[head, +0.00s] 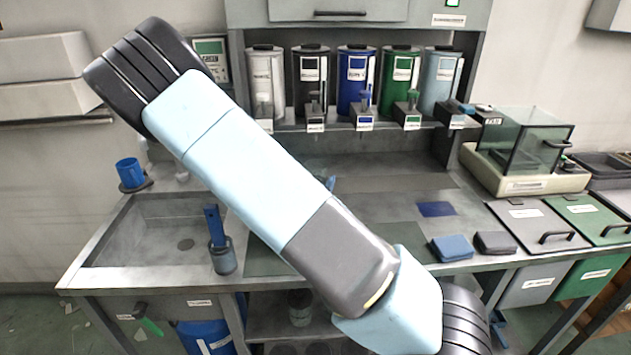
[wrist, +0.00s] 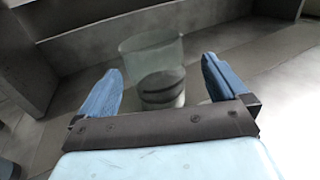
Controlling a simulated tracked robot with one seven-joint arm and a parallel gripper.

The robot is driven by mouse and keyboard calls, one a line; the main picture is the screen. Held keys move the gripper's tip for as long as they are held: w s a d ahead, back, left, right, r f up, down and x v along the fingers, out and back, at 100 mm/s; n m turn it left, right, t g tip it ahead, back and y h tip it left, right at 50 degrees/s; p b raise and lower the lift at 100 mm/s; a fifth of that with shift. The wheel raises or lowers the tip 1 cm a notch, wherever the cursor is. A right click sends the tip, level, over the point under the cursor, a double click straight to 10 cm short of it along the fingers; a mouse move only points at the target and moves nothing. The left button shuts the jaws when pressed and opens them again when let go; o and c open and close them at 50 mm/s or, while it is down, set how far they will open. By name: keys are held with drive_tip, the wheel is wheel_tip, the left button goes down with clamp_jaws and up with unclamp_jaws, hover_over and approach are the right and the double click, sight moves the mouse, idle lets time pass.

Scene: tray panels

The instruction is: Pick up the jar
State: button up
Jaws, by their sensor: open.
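The jar (wrist: 158,88) shows in the wrist view as a clear glass vessel with dark, rounded contents low inside. It stands on the grey worktop, ahead of my gripper and between the lines of its fingers. My gripper (wrist: 161,70) has two blue fingers spread wide apart, with nothing held. A gap shows on each side of the jar; I cannot tell how far its base is from the fingertips. In the head view my arm crosses the bench and hides the jar. A small blue bit, perhaps a fingertip, peeks out beside the arm.
A shelf with several labelled canisters (head: 357,80) stands at the back. A sink (head: 150,235) with a blue-handled brush in a cup (head: 222,255) is at left. Blue (head: 452,248) and dark (head: 495,243) blocks lie right, near a glass case (head: 525,145).

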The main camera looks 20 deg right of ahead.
sight(319, 167)
drive_tip(key=shift+a+x, duration=0.25)
drive_tip(key=shift+x, duration=2.55)
drive_tip(key=shift+w, duration=0.15)
drive_tip(key=c, duration=1.4)
